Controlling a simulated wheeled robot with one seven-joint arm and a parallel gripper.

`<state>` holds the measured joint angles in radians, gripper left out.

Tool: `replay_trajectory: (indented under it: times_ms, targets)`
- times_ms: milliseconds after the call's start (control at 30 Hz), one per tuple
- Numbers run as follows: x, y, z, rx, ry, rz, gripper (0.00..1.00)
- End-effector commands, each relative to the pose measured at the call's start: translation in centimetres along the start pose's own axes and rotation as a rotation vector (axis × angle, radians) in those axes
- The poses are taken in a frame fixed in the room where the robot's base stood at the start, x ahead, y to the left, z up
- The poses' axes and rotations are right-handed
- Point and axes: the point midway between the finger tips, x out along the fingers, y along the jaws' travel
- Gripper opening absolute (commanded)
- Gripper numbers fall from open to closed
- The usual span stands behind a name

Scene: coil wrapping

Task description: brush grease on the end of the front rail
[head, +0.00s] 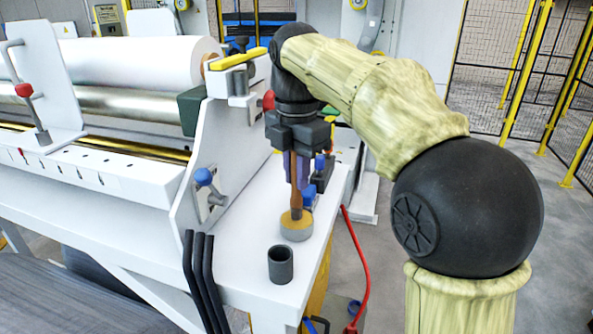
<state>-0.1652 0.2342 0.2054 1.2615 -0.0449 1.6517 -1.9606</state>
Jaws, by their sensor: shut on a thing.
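My gripper (297,150) is shut on the brown wooden handle of a brush (295,185). The brush points down. Its lower end is at a small round tin (296,231) with a yellowish top, which looks like the grease, on the white table (240,265). I cannot tell whether the bristles touch the grease. The front rail is probably the yellow-edged rail (140,148) that runs along the machine at the left. Its near end is hidden behind the white side plate (228,155).
A dark open cup (281,264) stands on the table in front of the tin. A blue-knobbed lever (203,177) sticks out from the side plate. Black bent bars (200,270) stand at the table's front edge. A red hose (358,265) hangs at the right. Blue-topped items (318,175) stand behind the brush.

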Motion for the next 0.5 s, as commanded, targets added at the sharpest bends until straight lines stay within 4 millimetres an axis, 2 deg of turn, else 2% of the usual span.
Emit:
replay_trajectory:
  times_ms: [500]
  targets:
    - [0.53, -0.01, 0.00, 0.000, 0.000, 0.000, 0.00]
